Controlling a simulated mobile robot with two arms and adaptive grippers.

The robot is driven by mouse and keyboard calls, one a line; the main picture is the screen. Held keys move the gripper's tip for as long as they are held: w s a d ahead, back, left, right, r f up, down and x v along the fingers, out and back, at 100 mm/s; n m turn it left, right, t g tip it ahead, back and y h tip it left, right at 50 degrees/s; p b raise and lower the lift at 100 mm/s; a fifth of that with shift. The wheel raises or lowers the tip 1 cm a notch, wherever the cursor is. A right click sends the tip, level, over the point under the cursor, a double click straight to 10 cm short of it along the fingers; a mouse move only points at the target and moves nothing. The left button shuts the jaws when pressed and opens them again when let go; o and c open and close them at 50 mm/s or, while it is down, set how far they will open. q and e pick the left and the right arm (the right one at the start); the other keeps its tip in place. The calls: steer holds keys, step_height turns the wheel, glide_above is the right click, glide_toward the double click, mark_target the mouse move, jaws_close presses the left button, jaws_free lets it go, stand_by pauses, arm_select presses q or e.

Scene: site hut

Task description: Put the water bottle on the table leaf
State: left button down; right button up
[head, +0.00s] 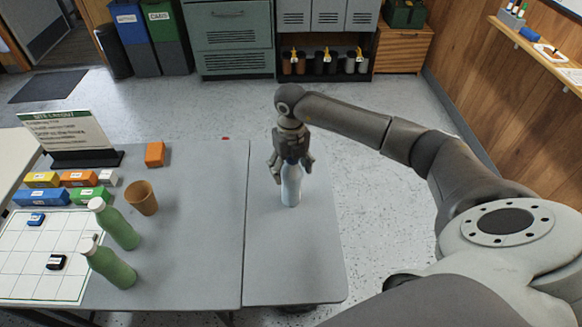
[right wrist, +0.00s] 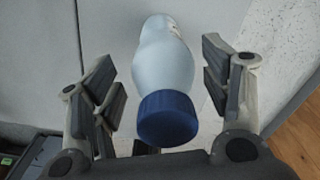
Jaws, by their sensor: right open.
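The water bottle (head: 291,188), pale blue with a dark blue cap, stands upright on the table leaf (head: 290,265), the grey panel to the right of the seam. My right gripper (head: 291,160) is above the bottle, with its fingers on either side of the upper part. In the right wrist view the bottle (right wrist: 164,68) lies between the open fingers (right wrist: 160,98), with a gap on both sides. The cap faces the camera, close to the palm. In the head view the gripper hides the cap and neck. My left gripper is not in view.
The main table (head: 195,215) holds two green bottles (head: 118,226), a brown cup (head: 141,197), an orange block (head: 155,154), coloured boxes, a sign (head: 72,133) and a white grid sheet (head: 25,275). The leaf is otherwise clear, with open floor to its right.

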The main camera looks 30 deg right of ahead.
steer(key=shift+r, duration=0.1)
step_height(320, 180, up, 12)
steer(key=b, duration=0.2)
steer(key=shift+b, duration=0.4)
